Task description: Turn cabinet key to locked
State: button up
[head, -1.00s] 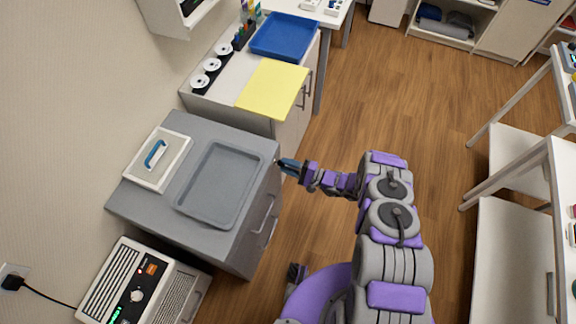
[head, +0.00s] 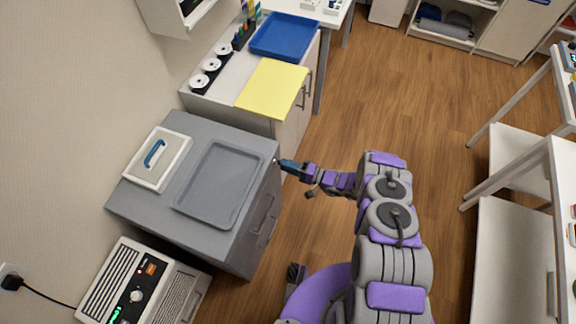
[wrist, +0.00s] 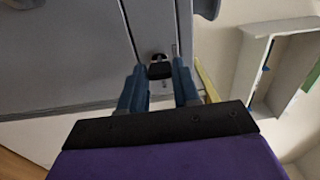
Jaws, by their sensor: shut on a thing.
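The grey cabinet (head: 240,240) stands left of my arm, with a grey tray lying on its top. My gripper (head: 279,163) is at the cabinet's upper front edge, near its far corner. In the wrist view, the key's dark head (wrist: 160,70) sits between the fingertips of my gripper (wrist: 159,78), close against the cabinet face (wrist: 85,60). The gripper is shut on the key. The lock and the key's shaft are mostly hidden, and I cannot tell the lock's marked position.
A white appliance (head: 140,285) stands at the near left. A white counter with a yellow sheet (head: 272,88) adjoins at the back. The wooden floor to the right is clear.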

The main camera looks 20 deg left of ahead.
jog(key=shift+s+f, duration=0.2)
jog(key=shift+f, duration=0.05)
jog(key=o, duration=1.1)
jog(key=shift+w+r, duration=0.1)
jog(key=shift+c, duration=0.2)
jog(key=s+d+b, duration=0.1)
jog(key=d, duration=1.6)
jog(key=shift+s+d+f, duration=0.15)
jog(key=shift+d+f, duration=0.05)
jog(key=shift+f, duration=0.05)
